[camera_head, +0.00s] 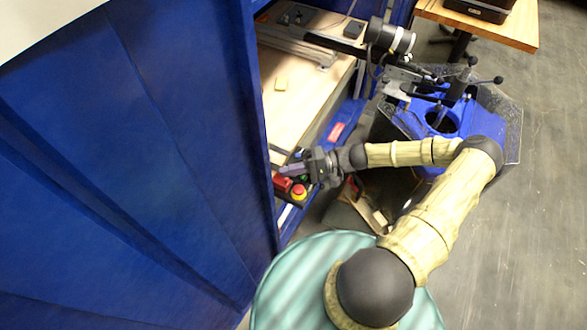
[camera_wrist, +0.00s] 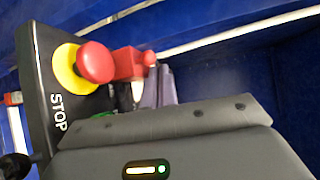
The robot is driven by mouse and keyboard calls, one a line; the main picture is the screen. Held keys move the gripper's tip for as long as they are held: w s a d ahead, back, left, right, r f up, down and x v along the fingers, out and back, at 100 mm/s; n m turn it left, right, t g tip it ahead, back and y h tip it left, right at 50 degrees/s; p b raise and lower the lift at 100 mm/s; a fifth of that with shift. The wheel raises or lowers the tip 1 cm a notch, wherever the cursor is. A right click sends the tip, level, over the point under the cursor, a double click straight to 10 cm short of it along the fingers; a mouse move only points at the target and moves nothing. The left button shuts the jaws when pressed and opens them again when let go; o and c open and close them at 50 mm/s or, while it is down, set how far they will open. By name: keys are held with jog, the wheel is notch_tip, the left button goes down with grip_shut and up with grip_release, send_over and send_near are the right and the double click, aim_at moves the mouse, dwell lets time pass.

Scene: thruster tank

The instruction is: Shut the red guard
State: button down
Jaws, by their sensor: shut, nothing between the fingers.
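The red guard (camera_wrist: 128,63) is a small boxy red piece on the dark control box (camera_wrist: 45,80), beside a red mushroom button (camera_wrist: 95,62) on a yellow ring marked STOP. In the head view the guard (camera_head: 281,182) shows as a red patch left of the button (camera_head: 298,191). My gripper (camera_head: 288,172) is shut and empty, right above the guard in that view. In the wrist view my fingertips (camera_wrist: 160,87) are just right of the guard. I cannot tell whether they touch it, or how far the guard is open.
A tall blue panel (camera_head: 140,130) stands close on the left. A blue machine (camera_head: 440,120) with lever handles stands to the right. Open grey floor lies at the far right.

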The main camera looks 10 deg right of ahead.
dwell(0.8)
jog(key=s+d+r+b, duration=0.1)
jog(key=d+b, duration=0.2)
jog(key=d, duration=1.4)
jog(key=shift+d+r, duration=0.2)
jog(key=shift+r, duration=0.1)
